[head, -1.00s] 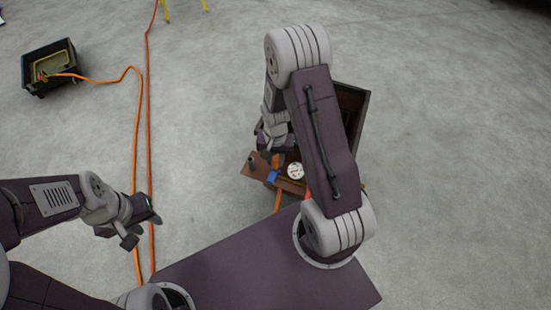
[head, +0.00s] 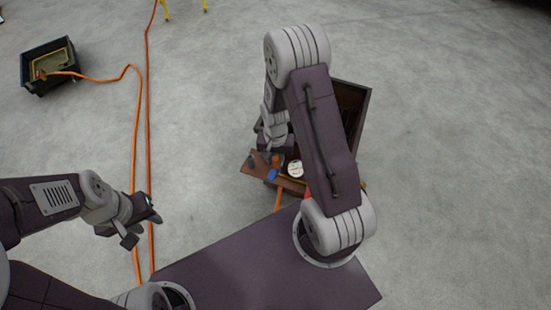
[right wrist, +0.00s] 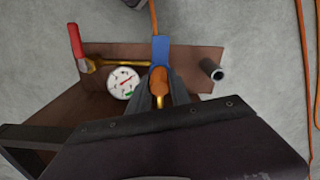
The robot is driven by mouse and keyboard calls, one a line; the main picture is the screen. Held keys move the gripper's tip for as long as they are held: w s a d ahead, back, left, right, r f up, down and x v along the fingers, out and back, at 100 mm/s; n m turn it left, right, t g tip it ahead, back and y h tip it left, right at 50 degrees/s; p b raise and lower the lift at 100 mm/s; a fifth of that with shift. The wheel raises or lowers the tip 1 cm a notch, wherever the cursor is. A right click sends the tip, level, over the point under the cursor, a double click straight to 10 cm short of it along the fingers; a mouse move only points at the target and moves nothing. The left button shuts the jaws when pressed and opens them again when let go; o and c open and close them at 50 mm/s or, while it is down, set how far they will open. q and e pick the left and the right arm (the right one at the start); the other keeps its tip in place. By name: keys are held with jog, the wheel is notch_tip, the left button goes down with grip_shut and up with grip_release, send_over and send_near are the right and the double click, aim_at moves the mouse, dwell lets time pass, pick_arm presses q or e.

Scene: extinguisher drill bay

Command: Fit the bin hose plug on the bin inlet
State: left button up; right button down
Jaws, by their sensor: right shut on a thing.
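An orange plug (right wrist: 160,76) with a blue collar (right wrist: 160,50) sits at the end of an orange hose (right wrist: 153,18). My right gripper (right wrist: 161,92) is shut on the orange plug, over the brown front ledge (right wrist: 120,51) of a wooden box; a brass-coloured tip shows between the fingers. In the head view my right gripper (head: 272,152) is partly hidden behind my own arm. A short dark hollow fitting (right wrist: 211,70) stands on the ledge beside the plug, apart from it; I cannot tell whether it is the inlet. My left gripper (head: 143,230) is open and empty above the floor.
A round white gauge (right wrist: 123,83) and a brass pipe (right wrist: 105,64) with a red handle (right wrist: 75,40) are beside the plug. The brown box (head: 351,95) is partly behind my right arm. A black tub (head: 49,66) with a hose stands far left.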

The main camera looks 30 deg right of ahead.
jog(key=c, duration=1.1)
grip_release()
notch_tip(320, 180, up, 8)
jog(key=p, duration=0.4)
jog(key=shift+r+p, duration=0.3)
jog(key=shift+r, duration=0.25)
